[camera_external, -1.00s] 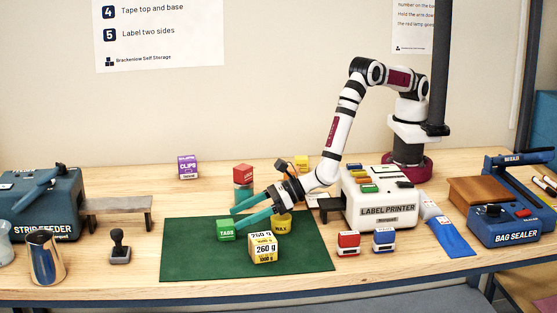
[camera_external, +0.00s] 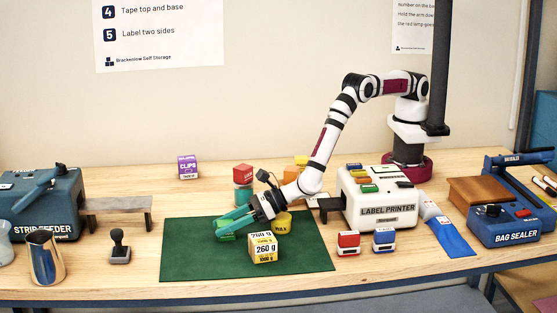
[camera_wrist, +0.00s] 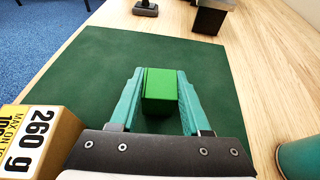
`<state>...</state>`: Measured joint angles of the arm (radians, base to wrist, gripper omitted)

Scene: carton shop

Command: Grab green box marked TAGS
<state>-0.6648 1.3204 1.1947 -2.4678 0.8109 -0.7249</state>
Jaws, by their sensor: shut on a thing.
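The green box (camera_wrist: 161,84) sits between the two teal fingers of my gripper (camera_wrist: 160,92) in the wrist view, with both fingers along its sides. In the external view only a small part of the green box (camera_external: 227,237) shows below the fingers of my gripper (camera_external: 227,224); its label is mostly hidden. The box is low over or on the green mat (camera_external: 190,255); I cannot tell if it touches. My gripper is shut on it.
A yellow 260 g box (camera_external: 263,247) stands close to the right of my gripper, with a yellow WAX tin (camera_external: 282,224) behind it. A red box (camera_external: 243,173) sits on a teal can (camera_external: 243,196) behind. The left and front of the mat are clear.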

